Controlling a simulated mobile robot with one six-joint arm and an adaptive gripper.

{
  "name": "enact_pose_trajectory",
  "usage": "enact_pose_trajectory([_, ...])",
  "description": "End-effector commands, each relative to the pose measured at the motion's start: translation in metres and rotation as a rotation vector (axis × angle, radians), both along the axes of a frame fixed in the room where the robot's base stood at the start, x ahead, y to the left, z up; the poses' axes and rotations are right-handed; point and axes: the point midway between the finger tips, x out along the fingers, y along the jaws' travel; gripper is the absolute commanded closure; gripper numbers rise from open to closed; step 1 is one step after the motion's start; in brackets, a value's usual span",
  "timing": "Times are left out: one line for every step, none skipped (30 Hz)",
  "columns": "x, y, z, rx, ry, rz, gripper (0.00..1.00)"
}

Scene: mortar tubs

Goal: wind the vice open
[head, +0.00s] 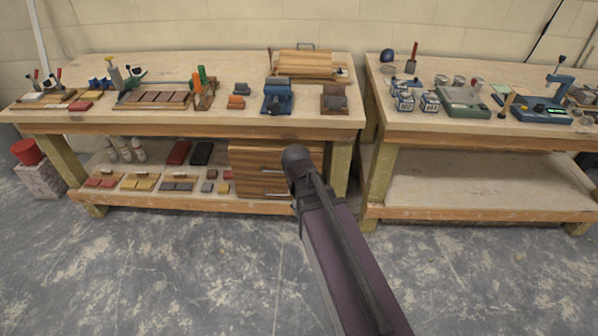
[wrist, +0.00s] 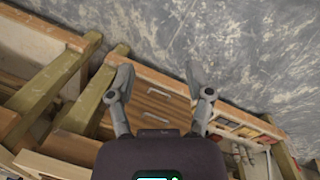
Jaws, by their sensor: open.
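A blue vice (head: 277,97) stands near the front edge of the left bench top, right of its middle. It is small in the head view, so I cannot tell its handle or how far its jaws stand apart. The vice does not show in the wrist view. My gripper (wrist: 158,82) is open and empty in the wrist view, its two fingers spread apart. Behind them are the wooden drawers under the left bench. In the head view my arm reaches up in front of those drawers, below the vice, and hides part of them.
The right bench (head: 440,62) carries several tools and devices. The floor in front is clear.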

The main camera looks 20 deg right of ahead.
Motion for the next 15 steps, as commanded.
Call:
enact_pose_trajectory([-0.017,0.003,-0.008,0.034,-0.019,-0.049,0.33])
enact_pose_trajectory([-0.021,0.005,-0.009,0.052,-0.028,-0.075,0.33])
enact_pose_trajectory([-0.025,0.007,-0.011,0.073,-0.039,-0.106,0.33])
enact_pose_trajectory([-0.027,0.009,-0.012,0.086,-0.045,-0.125,0.33])
enact_pose_trajectory([-0.029,0.01,-0.013,0.096,-0.05,-0.139,0.33])
enact_pose_trajectory([-0.031,0.011,-0.013,0.108,-0.054,-0.156,0.33])
enact_pose_trajectory([-0.032,0.012,-0.013,0.114,-0.057,-0.164,0.33])
enact_pose_trajectory([-0.033,0.012,-0.014,0.118,-0.059,-0.171,0.33])
enact_pose_trajectory([-0.033,0.013,-0.014,0.122,-0.06,-0.177,0.33])
enact_pose_trajectory([-0.033,0.013,-0.013,0.123,-0.061,-0.179,0.33])
enact_pose_trajectory([-0.032,0.013,-0.013,0.124,-0.061,-0.18,0.33])
enact_pose_trajectory([-0.032,0.013,-0.013,0.124,-0.061,-0.18,0.33])
enact_pose_trajectory([-0.032,0.013,-0.013,0.124,-0.061,-0.18,0.33])
enact_pose_trajectory([-0.032,0.013,-0.013,0.123,-0.061,-0.179,0.33])
enact_pose_trajectory([-0.032,0.013,-0.013,0.123,-0.061,-0.179,0.33])
